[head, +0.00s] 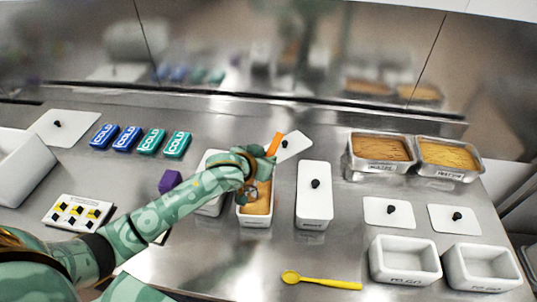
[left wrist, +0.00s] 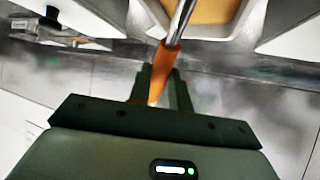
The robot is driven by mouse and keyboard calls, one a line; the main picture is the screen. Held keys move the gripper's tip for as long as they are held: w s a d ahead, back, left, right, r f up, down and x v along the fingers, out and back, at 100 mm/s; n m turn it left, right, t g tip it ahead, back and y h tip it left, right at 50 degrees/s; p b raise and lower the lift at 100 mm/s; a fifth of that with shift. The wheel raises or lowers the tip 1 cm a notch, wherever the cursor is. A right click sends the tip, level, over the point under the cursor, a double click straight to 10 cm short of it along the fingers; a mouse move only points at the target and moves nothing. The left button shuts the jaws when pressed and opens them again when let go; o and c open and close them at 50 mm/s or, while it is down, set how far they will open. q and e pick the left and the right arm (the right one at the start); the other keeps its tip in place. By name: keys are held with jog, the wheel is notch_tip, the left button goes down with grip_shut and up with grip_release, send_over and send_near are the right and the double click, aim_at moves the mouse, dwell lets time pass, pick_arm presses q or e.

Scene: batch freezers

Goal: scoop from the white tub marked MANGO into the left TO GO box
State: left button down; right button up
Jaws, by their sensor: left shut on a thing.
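My left gripper (head: 267,160) is shut on the orange handle (head: 275,143) of a scoop. In the left wrist view the gripper (left wrist: 160,85) grips this handle (left wrist: 165,65), and a metal shaft (left wrist: 181,18) runs towards an open tub. That white tub (head: 254,221) holds orange-yellow contents (head: 258,203); its marking is too small to read. The tub's rim also shows in the left wrist view (left wrist: 240,18). The scoop's end is not clear. The left TO GO box (head: 404,277) stands open and looks empty at front right, beside the right box (head: 482,283).
A lidded white tub (head: 314,205) stands right of the open one; another (head: 210,208) is partly behind my arm. Two metal pans (head: 381,148) stand at back right. Loose lids (head: 388,212) lie before them. A yellow spoon (head: 320,282) lies in front.

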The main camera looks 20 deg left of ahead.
aim_at(272, 147)
pick_arm(q)
jog(key=shift+s+a, duration=0.15)
jog(key=shift+s, duration=0.8)
jog(key=shift+s+a, duration=0.15)
jog(key=shift+s, duration=0.75)
jog(key=shift+r, duration=0.25)
jog(key=p, duration=0.1)
jog(key=g+p, duration=0.1)
jog(key=p, duration=0.1)
jog(key=shift+w+d+f, duration=0.1)
jog(key=shift+w+f, duration=0.05)
jog(key=shift+w, duration=0.2)
jog(key=r+p, duration=0.2)
jog(key=w+r+p, duration=0.1)
jog(key=p, duration=0.2)
jog(key=shift+w+d+r, duration=0.1)
jog(key=shift+w+r, duration=0.1)
jog(key=shift+r, duration=0.15)
jog(key=w+g+p, duration=0.1)
jog(key=p, duration=0.1)
jog(key=w+g+p, duration=0.1)
jog(key=p, duration=0.2)
jog(key=shift+d+r+y+p, duration=0.15)
jog(key=shift+r+y+p, duration=0.05)
jog(key=shift+y+p, duration=0.1)
jog(key=shift+w+d+f+g+p, duration=0.1)
jog(key=shift+w+g+p, duration=0.45)
jog(key=shift+g+p, duration=0.3)
